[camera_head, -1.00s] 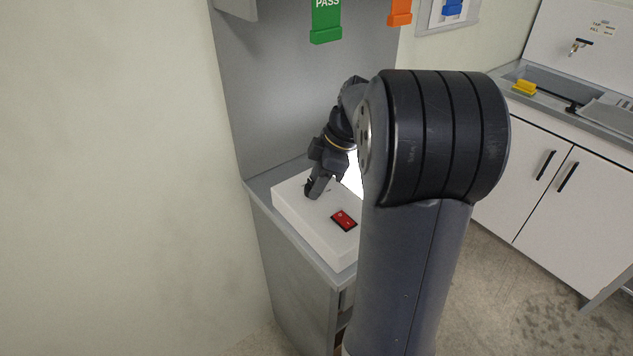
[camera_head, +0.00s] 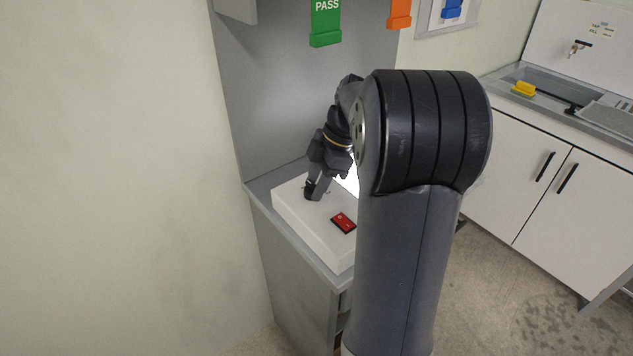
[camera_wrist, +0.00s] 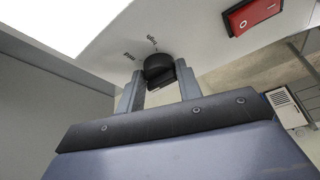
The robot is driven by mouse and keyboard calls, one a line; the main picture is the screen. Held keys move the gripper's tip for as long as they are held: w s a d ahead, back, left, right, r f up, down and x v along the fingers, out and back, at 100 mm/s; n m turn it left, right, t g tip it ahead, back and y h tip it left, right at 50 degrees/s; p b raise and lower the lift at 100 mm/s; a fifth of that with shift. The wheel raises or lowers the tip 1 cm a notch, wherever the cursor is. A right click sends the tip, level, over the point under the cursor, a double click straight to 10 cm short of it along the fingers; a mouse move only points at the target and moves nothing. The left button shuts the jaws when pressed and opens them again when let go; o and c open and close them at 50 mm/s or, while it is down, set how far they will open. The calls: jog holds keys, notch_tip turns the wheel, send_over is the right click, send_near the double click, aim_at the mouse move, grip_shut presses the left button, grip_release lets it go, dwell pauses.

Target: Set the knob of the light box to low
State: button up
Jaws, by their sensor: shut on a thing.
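The white light box (camera_head: 295,222) sits on a grey counter against a grey back panel, its lit face partly hidden behind my arm. My gripper (camera_head: 312,192) reaches down to the near left part of its top. In the wrist view my gripper (camera_wrist: 160,84) is shut on the round black knob (camera_wrist: 158,66), one finger on each side.
A green PASS tag (camera_head: 326,22) and an orange tag (camera_head: 399,13) hang above the counter (camera_head: 262,190). A sink cabinet (camera_head: 540,180) with a yellow sponge (camera_head: 523,89) stands at right. My arm hides the light box's right side.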

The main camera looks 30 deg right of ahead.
jog(key=o, duration=1)
jog(key=shift+c, duration=0.2)
jog(key=p+v, duration=0.1)
jog(key=v, duration=0.9)
jog(key=shift+d+r, duration=0.2)
jog(key=shift+r, duration=0.2)
jog(key=shift+f, duration=0.1)
jog(key=b+x, duration=0.1)
jog(key=x, duration=1)
jog(key=shift+s+m, duration=0.1)
jog(key=shift+m, duration=0.2)
